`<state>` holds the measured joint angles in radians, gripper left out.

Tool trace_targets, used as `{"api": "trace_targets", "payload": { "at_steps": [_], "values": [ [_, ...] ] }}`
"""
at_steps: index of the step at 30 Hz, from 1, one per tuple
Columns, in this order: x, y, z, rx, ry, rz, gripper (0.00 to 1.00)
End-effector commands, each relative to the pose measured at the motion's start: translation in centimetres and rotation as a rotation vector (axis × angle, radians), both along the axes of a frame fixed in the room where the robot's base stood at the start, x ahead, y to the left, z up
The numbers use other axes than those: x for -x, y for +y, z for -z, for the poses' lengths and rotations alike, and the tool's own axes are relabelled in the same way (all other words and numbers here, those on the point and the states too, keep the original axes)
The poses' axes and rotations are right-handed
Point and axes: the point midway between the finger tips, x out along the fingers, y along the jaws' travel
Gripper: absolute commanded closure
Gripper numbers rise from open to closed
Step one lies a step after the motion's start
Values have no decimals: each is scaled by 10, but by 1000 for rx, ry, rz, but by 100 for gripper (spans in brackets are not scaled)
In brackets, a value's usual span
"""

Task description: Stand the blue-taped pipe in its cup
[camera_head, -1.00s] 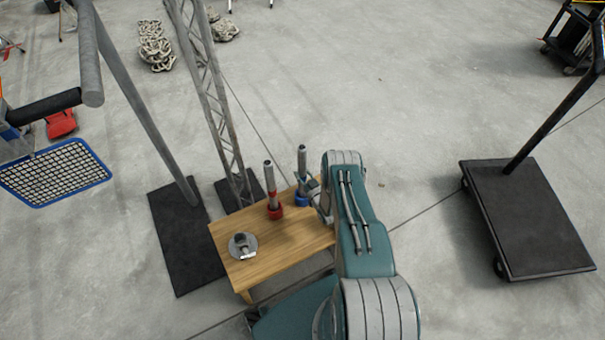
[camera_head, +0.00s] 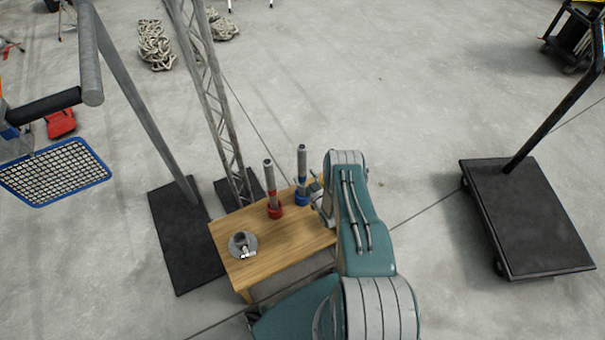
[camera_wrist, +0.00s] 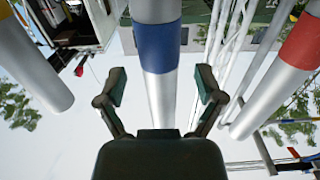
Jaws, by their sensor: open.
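The blue-taped pipe (camera_head: 302,158) is a grey tube standing upright in its blue cup (camera_head: 302,198) at the table's back right corner. In the wrist view, which looks upside down, the pipe (camera_wrist: 162,95) with its blue tape runs down the middle, between my two fingers as seen there. My gripper (camera_wrist: 160,78) is open, its fingers spread to either side with visible gaps and no contact. In the head view my gripper (camera_head: 315,188) is just right of the pipe, partly hidden by my arm. The cup is not visible in the wrist view.
A red-taped pipe (camera_head: 269,177) stands in a red cup (camera_head: 275,210) to the left. A yellow-taped pipe (camera_wrist: 35,65) shows in the wrist view. A grey round object (camera_head: 243,244) lies on the wooden table (camera_head: 285,245). A lattice mast (camera_head: 215,95) rises behind.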

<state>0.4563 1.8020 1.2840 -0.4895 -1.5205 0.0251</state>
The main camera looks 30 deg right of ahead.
Motion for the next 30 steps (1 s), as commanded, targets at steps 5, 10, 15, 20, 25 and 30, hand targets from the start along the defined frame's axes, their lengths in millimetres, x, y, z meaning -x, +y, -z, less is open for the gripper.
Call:
{"api": "trace_targets", "payload": {
  "at_steps": [5, 10, 15, 20, 25, 30],
  "values": [
    [38, -2, 1, -3, 5, 3, 14],
    [73, -3, 1, -3, 3, 3, 14],
    [96, -4, 1, -1, 1, 2, 14],
    [103, -4, 1, -1, 0, 0, 14],
    [104, -3, 1, -1, -1, -1, 14],
    [103, -3, 1, -1, 0, 0, 14]
  ]
}}
